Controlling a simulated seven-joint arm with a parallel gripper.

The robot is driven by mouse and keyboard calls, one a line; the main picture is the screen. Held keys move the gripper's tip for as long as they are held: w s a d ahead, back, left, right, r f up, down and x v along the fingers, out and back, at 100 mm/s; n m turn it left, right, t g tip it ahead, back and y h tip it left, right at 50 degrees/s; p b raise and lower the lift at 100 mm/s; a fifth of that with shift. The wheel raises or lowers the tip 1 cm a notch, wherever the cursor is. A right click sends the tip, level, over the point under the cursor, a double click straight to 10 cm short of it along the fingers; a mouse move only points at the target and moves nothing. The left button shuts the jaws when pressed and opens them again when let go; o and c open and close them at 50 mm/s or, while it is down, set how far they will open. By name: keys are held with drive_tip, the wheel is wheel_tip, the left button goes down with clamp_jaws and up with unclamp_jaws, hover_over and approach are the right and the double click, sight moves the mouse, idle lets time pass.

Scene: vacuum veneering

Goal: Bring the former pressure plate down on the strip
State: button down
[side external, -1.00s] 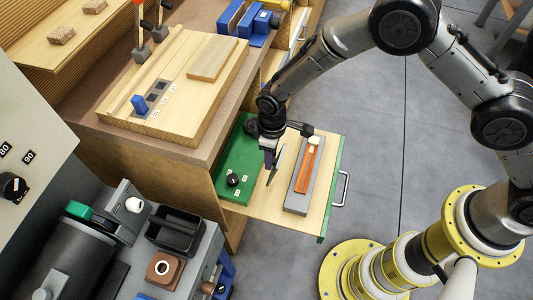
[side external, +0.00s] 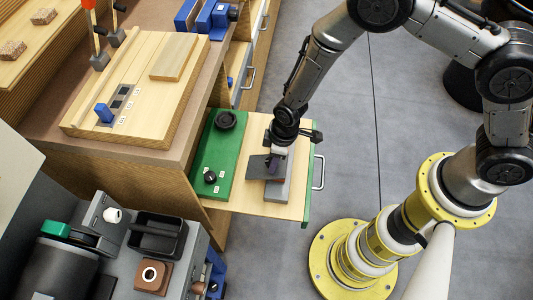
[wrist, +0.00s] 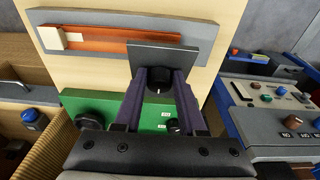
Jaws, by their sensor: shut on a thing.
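A long grey former (side external: 277,190) lies on a pale wooden board, and it also shows in the wrist view (wrist: 195,28). An orange-brown strip (wrist: 105,37) runs along it, with a small cream block (wrist: 75,36) at its left end there. My gripper (wrist: 158,88) is shut on the dark knob (wrist: 159,82) of a dark grey pressure plate (wrist: 163,60). In the side view the plate (side external: 259,166) is over the former and hides much of the strip. In the wrist view it overlaps the strip's right part. I cannot tell whether they touch.
A green panel (side external: 212,150) with a black knob (side external: 210,177) and a dark round part (side external: 225,119) lies left of the former. The workbench with a wooden block (side external: 135,85) stands further left. A metal handle (side external: 319,172) is at the board's right edge.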

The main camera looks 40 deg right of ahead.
sight(283, 166)
drive_tip(key=shift+s+d+f, duration=0.3)
drive_tip(key=shift+f, duration=0.25)
drive_tip(key=shift+s+d+f, duration=0.35)
drive_tip(key=shift+f, duration=0.25)
drive_tip(key=shift+s+d+f, duration=0.3)
drive_tip(key=shift+f, duration=0.35)
drive_tip(key=c, duration=0.6)
unclamp_jaws()
drive_tip(key=shift+o, duration=0.5)
drive_tip(key=shift+a, duration=0.1)
wheel_tip(283, 166, up, 14)
drive_tip(key=d, duration=0.1)
drive_tip(key=shift+s, duration=0.3)
